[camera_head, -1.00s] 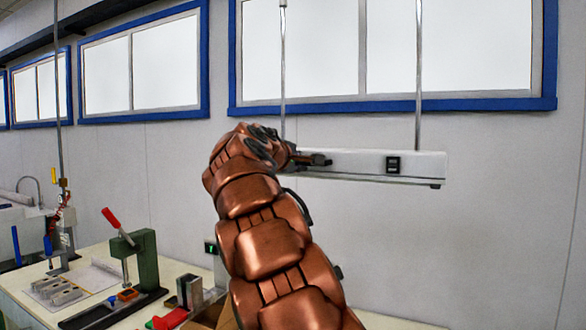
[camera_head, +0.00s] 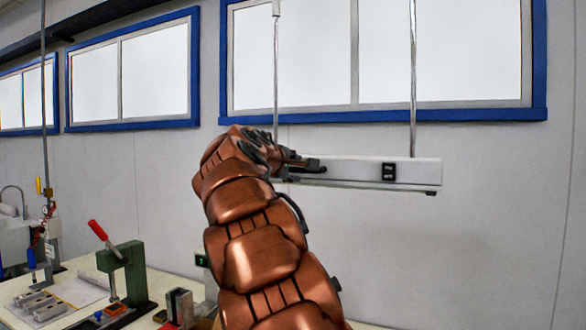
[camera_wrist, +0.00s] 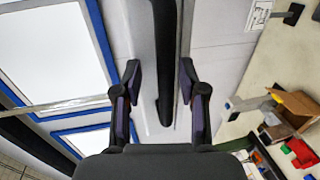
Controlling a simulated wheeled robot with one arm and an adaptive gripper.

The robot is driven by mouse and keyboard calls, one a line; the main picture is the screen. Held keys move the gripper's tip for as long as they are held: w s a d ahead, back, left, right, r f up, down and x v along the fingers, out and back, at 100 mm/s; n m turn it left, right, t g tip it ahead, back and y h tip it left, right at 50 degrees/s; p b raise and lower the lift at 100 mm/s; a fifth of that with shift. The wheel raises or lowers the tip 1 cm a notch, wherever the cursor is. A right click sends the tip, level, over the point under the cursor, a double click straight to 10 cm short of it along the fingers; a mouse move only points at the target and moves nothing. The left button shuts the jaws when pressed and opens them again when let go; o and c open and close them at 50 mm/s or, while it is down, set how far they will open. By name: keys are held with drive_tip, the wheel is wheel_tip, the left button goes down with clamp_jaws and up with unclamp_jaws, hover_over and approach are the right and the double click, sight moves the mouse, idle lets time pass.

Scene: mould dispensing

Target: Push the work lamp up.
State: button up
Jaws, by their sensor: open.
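The work lamp (camera_head: 352,172) is a long, pale, level bar with a black switch on its front, hanging from two thin rods before the window. My gripper (camera_head: 312,166) is at the lamp's left part, and my arm hides its left end. In the wrist view my gripper (camera_wrist: 160,80) has its two dark fingers apart, on either side of a black bar (camera_wrist: 164,60) running along the pale lamp body (camera_wrist: 143,70). I cannot tell whether the fingers touch the lamp.
A bench at the lower left holds a green press (camera_head: 128,272) with a red handle. Small metal blocks (camera_head: 40,304) lie left of it. In the wrist view, an open cardboard box (camera_wrist: 292,108) shows. The wall right of the lamp is clear.

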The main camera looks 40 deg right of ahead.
drive_tip(key=v, duration=1.2)
drive_tip(key=shift+f, duration=0.1)
drive_tip(key=s+a+f+m+g+y, duration=0.1)
drive_tip(key=s+f+g+y, duration=0.1)
drive_tip(key=s+f, duration=0.5)
drive_tip(key=s+a+f+m+g+y, duration=0.1)
drive_tip(key=s+f+m+y, duration=0.15)
drive_tip(key=f, duration=0.85)
drive_tip(key=s+a+f+m+g+y, duration=0.1)
drive_tip(key=s+f+g+y, duration=0.15)
drive_tip(key=s+f, duration=0.45)
drive_tip(key=s+a+f+m+g+y, duration=0.1)
drive_tip(key=s+a+f+g+y, duration=0.1)
drive_tip(key=s+a+f, duration=0.5)
drive_tip(key=s+a+f+g+y, duration=0.2)
drive_tip(key=s+a+f+y, duration=0.2)
drive_tip(key=s+a+f, duration=0.4)
drive_tip(key=s+f, duration=0.5)
drive_tip(key=f, duration=0.3)
drive_tip(key=shift+a+m, duration=0.2)
drive_tip(key=shift+m, duration=0.15)
drive_tip(key=shift+s+a+f, duration=0.1)
drive_tip(key=shift+s, duration=0.05)
